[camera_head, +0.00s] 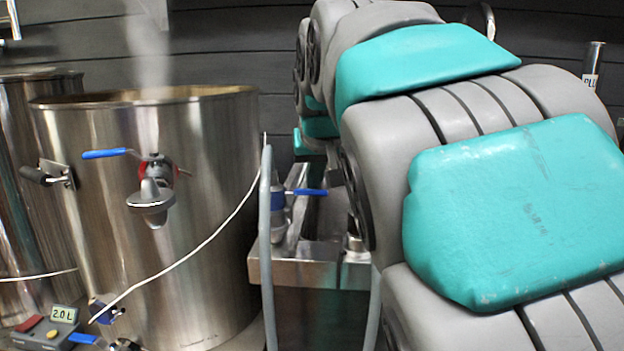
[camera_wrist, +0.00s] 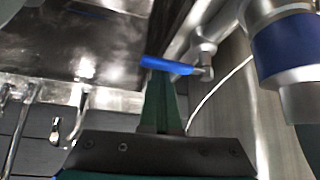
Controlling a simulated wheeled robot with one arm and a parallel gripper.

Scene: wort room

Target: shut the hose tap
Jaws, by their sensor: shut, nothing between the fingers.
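A tap with a blue lever (camera_head: 310,192) and a blue-banded metal body (camera_head: 278,198) is by the metal trough, left of my arm in the head view. The lever points right there, roughly level. In the wrist view a blue lever (camera_wrist: 167,65) lies across the tips of my gripper (camera_wrist: 164,82), with its metal pivot to the right. My gripper's dark green fingers are together and empty. I cannot tell whether they touch the lever. A large blue-banded metal part (camera_wrist: 297,48) is close at the right. My arm hides the gripper in the head view.
A steaming steel kettle (camera_head: 200,150) stands left, with another blue-lever tap (camera_head: 105,154) on its side. A grey hose or pipe (camera_head: 265,245) rises before the metal trough (camera_head: 300,268). A white cable (camera_head: 190,255) crosses the kettle.

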